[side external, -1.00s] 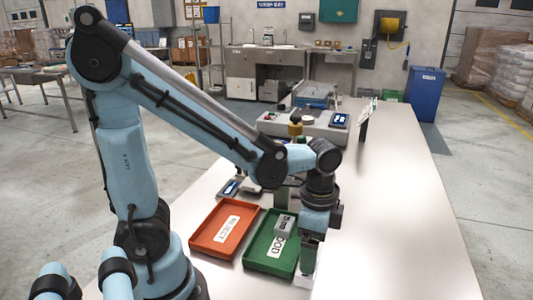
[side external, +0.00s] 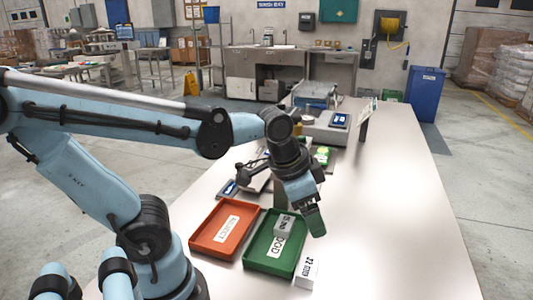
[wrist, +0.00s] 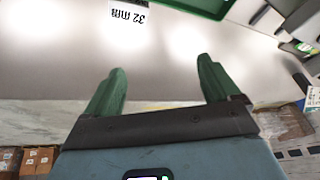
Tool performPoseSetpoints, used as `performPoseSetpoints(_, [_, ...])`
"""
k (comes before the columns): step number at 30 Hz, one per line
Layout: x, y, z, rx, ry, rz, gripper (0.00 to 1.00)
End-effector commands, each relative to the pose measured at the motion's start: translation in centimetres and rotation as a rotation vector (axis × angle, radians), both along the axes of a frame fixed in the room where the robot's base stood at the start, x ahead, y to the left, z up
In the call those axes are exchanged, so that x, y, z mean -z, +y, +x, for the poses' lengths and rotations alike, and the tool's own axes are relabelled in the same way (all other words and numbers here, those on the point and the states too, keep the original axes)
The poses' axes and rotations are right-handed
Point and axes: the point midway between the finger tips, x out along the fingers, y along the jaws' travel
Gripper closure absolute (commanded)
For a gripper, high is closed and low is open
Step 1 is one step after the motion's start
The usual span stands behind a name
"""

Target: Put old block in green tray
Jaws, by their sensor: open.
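The green tray (side external: 258,264) lies on the bench, marked with a white label ending in "OOD". A small grey-white block (side external: 284,226) with dark print sits inside it. A white block (side external: 305,270) stands on the bench just right of the tray's near right corner; its face reads "32 mm" in the wrist view (wrist: 128,14). I cannot tell from the print which block is the old one. My gripper (side external: 317,226) is raised above the bench, right of the tray and above the white block. In the wrist view its green fingers (wrist: 159,76) are apart with nothing between them.
An orange tray (side external: 204,246) labelled "REJECT" lies left of the green one. Weighing equipment (side external: 325,130) and small items stand farther back on the bench. The right side of the bench (side external: 400,220) is clear.

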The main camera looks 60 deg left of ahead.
Motion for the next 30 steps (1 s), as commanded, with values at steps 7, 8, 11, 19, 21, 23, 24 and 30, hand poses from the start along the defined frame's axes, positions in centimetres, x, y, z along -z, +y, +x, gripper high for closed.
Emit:
performPoseSetpoints(7, [-0.3,1.5,0.0,-0.237,-0.203,-0.104,0.06])
performPoseSetpoints(8, [-0.3,1.6,0.1,-0.248,-0.213,-0.111,0.06])
performPoseSetpoints(11, [-0.4,1.7,0.1,-0.264,-0.228,-0.120,0.06])
performPoseSetpoints(19, [-0.4,1.7,0.1,-0.264,-0.227,-0.120,0.06])
performPoseSetpoints(21, [-0.4,1.7,0.1,-0.263,-0.226,-0.119,0.06])
performPoseSetpoints(23, [-0.4,1.6,0.1,-0.251,-0.217,-0.113,0.06])
performPoseSetpoints(24, [-0.4,1.5,0.1,-0.231,-0.201,-0.103,0.06])
performPoseSetpoints(30, [0.0,0.3,-0.6,0.060,0.011,0.002,0.06])
